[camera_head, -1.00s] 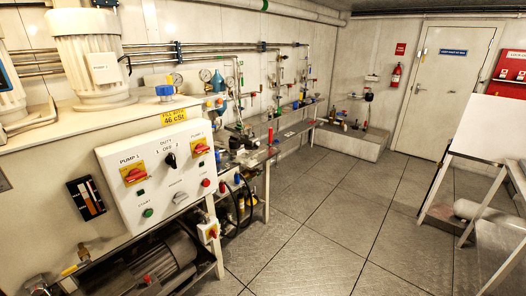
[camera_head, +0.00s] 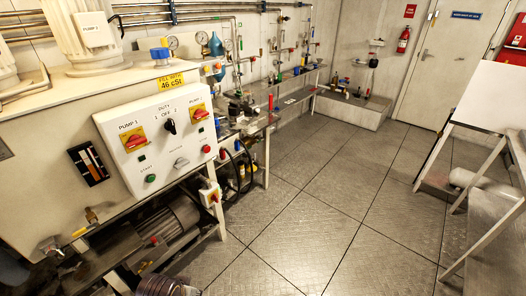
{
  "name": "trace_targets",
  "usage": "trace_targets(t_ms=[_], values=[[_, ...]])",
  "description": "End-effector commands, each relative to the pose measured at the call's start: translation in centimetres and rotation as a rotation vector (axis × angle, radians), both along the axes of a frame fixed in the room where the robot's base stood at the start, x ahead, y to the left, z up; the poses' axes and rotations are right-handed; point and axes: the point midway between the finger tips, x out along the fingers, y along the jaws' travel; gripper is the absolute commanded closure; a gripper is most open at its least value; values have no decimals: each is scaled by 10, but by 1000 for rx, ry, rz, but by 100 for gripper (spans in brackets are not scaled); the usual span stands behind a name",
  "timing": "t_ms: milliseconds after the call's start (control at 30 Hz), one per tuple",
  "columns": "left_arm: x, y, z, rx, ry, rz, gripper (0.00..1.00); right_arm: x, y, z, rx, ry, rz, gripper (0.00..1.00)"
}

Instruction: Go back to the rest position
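Neither of my grippers can be made out in the head view, so their pose and opening are hidden. The white control panel (camera_head: 160,140) with red-and-yellow pump switches, a black duty knob and start buttons stands close at the left. A ribbed, rounded brownish thing (camera_head: 165,287) shows at the bottom edge, and I cannot tell what it is.
A motor (camera_head: 172,228) sits under the panel. A workbench (camera_head: 254,126) with fittings runs along the left wall. A white board on legs (camera_head: 488,97) stands at the right. A door (camera_head: 443,62) and fire extinguisher (camera_head: 404,39) are at the back. The middle floor (camera_head: 310,210) is clear.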

Motion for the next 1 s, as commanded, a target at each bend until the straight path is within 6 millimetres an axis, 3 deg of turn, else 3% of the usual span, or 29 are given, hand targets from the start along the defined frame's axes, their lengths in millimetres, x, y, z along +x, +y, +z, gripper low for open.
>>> trace_targets(t_ms=[567,1000], values=[[2,4,-148,13,47,-10,66,0,0,0,0,0,0,60],[-29,14,-258,23,83,-16,66,0,0,0,0,0,0,60]])
